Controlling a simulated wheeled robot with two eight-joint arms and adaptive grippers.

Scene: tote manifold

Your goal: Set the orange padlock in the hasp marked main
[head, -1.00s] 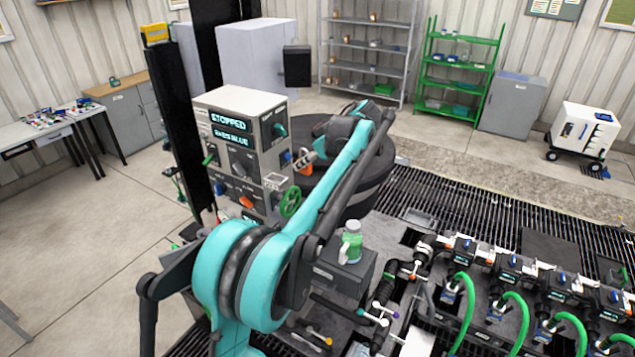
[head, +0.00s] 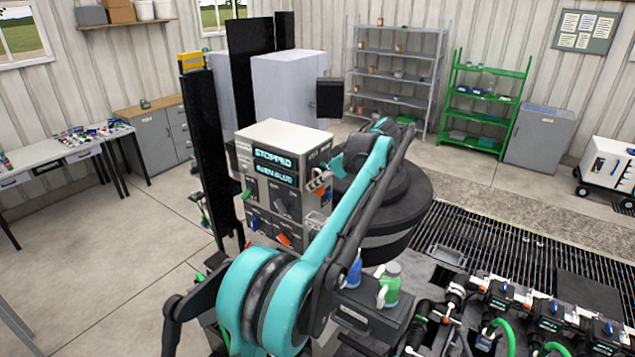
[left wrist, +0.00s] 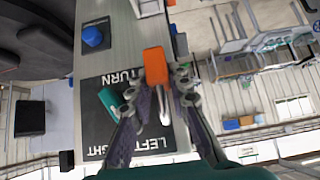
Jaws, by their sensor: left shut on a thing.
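My left gripper (head: 320,184) is shut on the orange padlock (left wrist: 155,66), which sticks out past the fingertips in the left wrist view. In the head view the gripper is at the right part of the front of the grey control box (head: 262,190), whose display reads STOPPED. In the left wrist view the padlock is over the panel face, beside a teal handle (left wrist: 112,103) and dark labels reading TURN, LEFT and RIGHT. I cannot make out a hasp marked main. Whether the padlock touches the panel is unclear. My right gripper is not in view.
An orange switch (head: 285,239) and a blue knob (left wrist: 92,36) are on the panel. A dark post (head: 212,150) stands left of the box. A green bottle (head: 389,285) and a blue bottle (head: 354,273) stand below my arm. Manifold fittings (head: 500,300) lie at right.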

